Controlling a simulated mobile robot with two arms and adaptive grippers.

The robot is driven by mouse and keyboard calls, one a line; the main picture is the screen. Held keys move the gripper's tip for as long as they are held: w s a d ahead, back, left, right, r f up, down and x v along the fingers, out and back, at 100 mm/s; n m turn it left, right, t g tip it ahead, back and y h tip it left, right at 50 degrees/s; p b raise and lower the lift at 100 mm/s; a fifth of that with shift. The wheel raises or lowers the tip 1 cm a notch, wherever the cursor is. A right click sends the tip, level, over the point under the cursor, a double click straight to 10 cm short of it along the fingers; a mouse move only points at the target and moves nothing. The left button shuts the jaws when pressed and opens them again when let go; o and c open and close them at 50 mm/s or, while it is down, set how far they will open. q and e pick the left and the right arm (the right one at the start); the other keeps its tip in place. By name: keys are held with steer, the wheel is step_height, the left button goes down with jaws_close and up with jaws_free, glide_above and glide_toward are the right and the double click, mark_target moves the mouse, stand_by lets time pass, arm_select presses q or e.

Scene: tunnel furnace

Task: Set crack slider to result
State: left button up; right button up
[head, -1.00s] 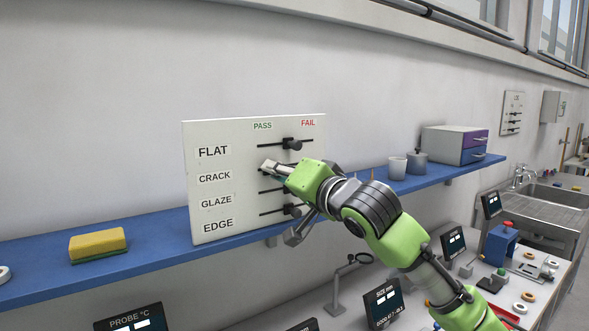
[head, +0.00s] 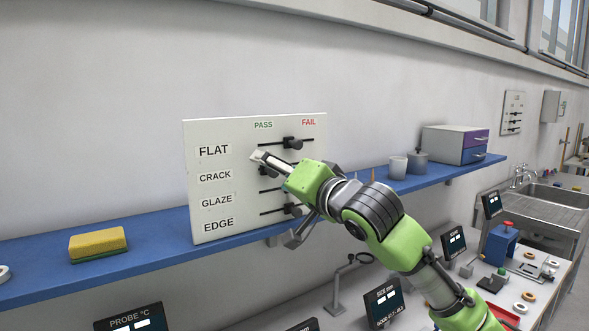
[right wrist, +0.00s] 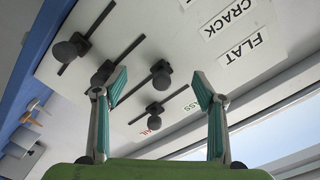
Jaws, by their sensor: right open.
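The white slider panel (head: 225,130) stands on the blue shelf, with rows FLAT, CRACK, GLAZE and EDGE and columns PASS and FAIL. My right gripper (head: 275,196) is in front of it and covers the CRACK row's slider in the head view. In the right wrist view the panel appears turned over, and my gripper (right wrist: 159,88) is open. The dark CRACK knob (right wrist: 161,78) shows between its fingers, at the PASS end of its track. I cannot tell whether a finger touches it. The FLAT knob (right wrist: 157,110) is mid-track. My left gripper is not in view.
The GLAZE knob (right wrist: 103,75) lies close behind one finger in the wrist view. The blue shelf (head: 150,245) holds a yellow sponge (head: 97,243), grey cups (head: 398,168) and a drawer box (head: 450,146). A bench with displays is below.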

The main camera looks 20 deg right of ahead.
steer(key=v, duration=0.6)
